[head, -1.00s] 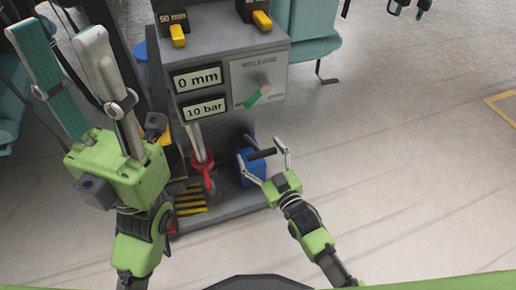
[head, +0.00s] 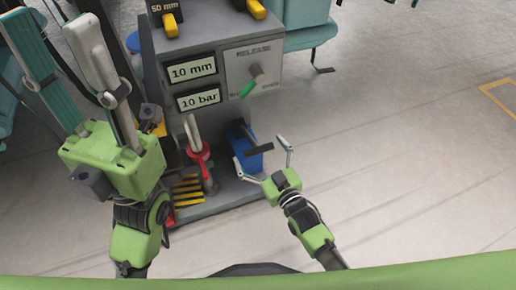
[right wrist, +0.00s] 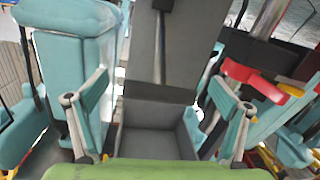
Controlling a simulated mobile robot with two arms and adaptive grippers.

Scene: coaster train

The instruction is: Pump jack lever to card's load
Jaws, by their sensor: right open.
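The grey jack console (head: 215,50) shows "10 mm" on its upper display (head: 192,71) and "10 bar" on its lower one (head: 198,98). A dark lever handle (head: 259,149) sticks out by a blue block (head: 245,158) at the console's right foot. My right gripper (head: 263,162) is open, its fingertips near the handle on either side; contact cannot be told. In the right wrist view, a dark grey box (right wrist: 155,125) shows between the spread fingers. My left gripper (head: 50,35) is raised at the left, open and empty. I see no load card.
A red-collared post (head: 198,150) stands beside yellow-striped plating (head: 187,190). Yellow-handled blocks, one marked "50 mm" (head: 166,12), lie on top. Floor to the right is clear.

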